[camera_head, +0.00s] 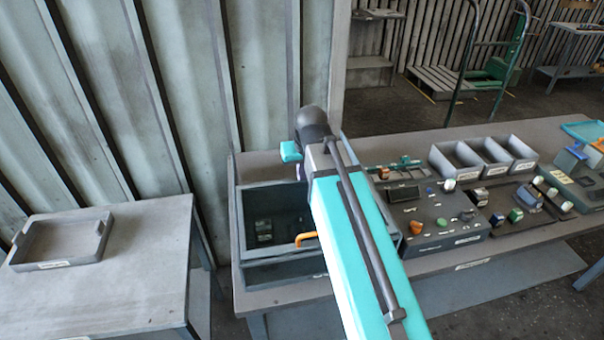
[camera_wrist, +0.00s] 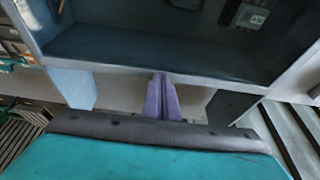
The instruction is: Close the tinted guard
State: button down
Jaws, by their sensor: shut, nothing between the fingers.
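The grey blower housing (camera_head: 236,215) stands on the bench left of centre in the head view, partly hidden behind my arm. A dark, see-through area (camera_head: 268,205), which looks like the tinted guard, shows within its frame, with small parts visible through it. I cannot tell its exact angle. An orange handle (camera_head: 306,238) sits at the housing beside my arm. In the wrist view, a dark tinted surface (camera_wrist: 170,50) with a pale rim fills the top. My gripper (camera_wrist: 161,78) is shut and empty, its purple fingertips at that rim; contact is unclear. The head view hides the fingers.
A side table with a shallow grey tray (camera_head: 60,240) stands left. Right of my arm are a control box with knobs (camera_head: 440,222), three grey bins (camera_head: 483,158) and several small parts. A corrugated wall (camera_head: 110,90) rises behind the housing.

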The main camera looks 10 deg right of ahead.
jog(key=shift+s, duration=0.85)
jog(key=s+r, duration=0.2)
jog(key=shift+a+r+b, duration=0.1)
jog(key=shift+r+b, duration=0.2)
jog(key=shift+r, duration=0.4)
jog(key=shift+w+r, duration=0.15)
jog(key=shift+w, duration=0.2)
jog(key=w+b+v, duration=0.1)
jog(key=b+v, duration=0.1)
jog(key=v, duration=0.7)
jog(key=shift+r+b, duration=0.3)
jog(key=shift+r, duration=0.05)
